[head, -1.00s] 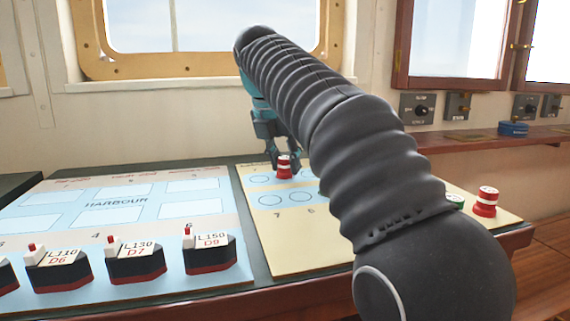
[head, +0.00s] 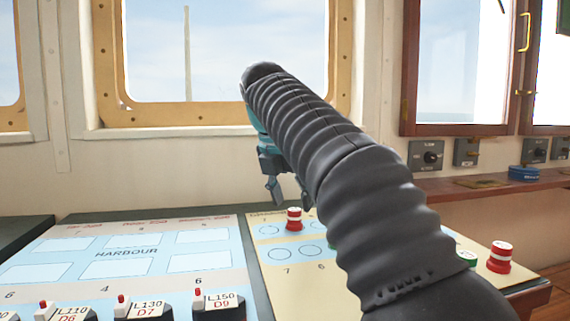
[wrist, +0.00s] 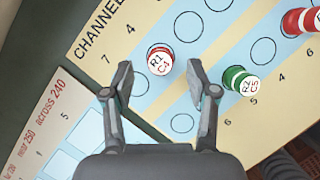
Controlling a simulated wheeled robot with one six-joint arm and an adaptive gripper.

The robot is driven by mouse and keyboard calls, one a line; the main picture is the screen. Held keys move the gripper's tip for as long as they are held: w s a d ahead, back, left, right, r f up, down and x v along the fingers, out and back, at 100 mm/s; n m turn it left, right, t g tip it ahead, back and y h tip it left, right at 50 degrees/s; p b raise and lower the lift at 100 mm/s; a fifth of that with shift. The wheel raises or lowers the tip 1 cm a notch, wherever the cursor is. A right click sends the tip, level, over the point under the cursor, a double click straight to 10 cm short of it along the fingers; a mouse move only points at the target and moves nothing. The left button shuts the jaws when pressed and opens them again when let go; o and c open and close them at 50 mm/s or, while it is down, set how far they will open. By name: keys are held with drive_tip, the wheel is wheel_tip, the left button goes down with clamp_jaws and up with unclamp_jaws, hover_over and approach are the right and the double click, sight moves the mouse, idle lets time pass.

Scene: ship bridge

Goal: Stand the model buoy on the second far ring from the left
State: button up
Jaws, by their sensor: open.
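The model buoy (head: 294,219), red and white banded with "R1 C4" on its top, stands upright in the far row of rings, second from the left. It also shows in the wrist view (wrist: 160,60), where it hides the ring under it. An empty ring (wrist: 135,83) lies at the left end of that row. My gripper (head: 288,196) is open and empty, its fingertips just above the buoy's top. In the wrist view the two fingers (wrist: 159,93) are spread wide, one to each side of the buoy, with no contact visible.
A green-and-white buoy (wrist: 238,80) and another red-and-white buoy (head: 499,256) stand to the right on the cream-and-blue channel board (head: 285,282). Model ships, such as one marked L150 (head: 218,303), line the front of the harbour board. My arm hides the channel board's middle.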

drive_tip(key=p+v, duration=0.1)
drive_tip(key=v, duration=0.7)
